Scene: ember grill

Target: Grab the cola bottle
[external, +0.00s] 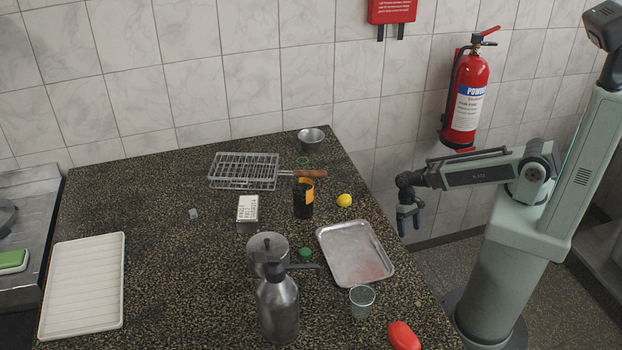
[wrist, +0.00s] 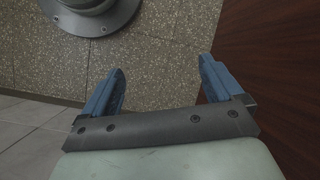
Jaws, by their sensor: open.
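A dark cylinder with a yellow-orange label (external: 303,198) stands upright on the counter right of centre. It may be the cola bottle, but its shape and label are too small to be sure. My gripper (external: 408,222) hangs fingers down beyond the counter's right edge, well to the right of the dark cylinder and apart from it. In the wrist view my gripper (wrist: 160,70) has its two blue fingers wide apart with nothing between them. No bottle shows in the wrist view.
A lemon (external: 344,200) and a metal tray (external: 330,240) lie between the cylinder and my gripper. A wire grill basket (external: 243,171) lies behind, its wooden handle close to the cylinder. A white box (external: 247,209) stands left; a steel pot (external: 267,249) and metal flask (external: 278,308) stand in front.

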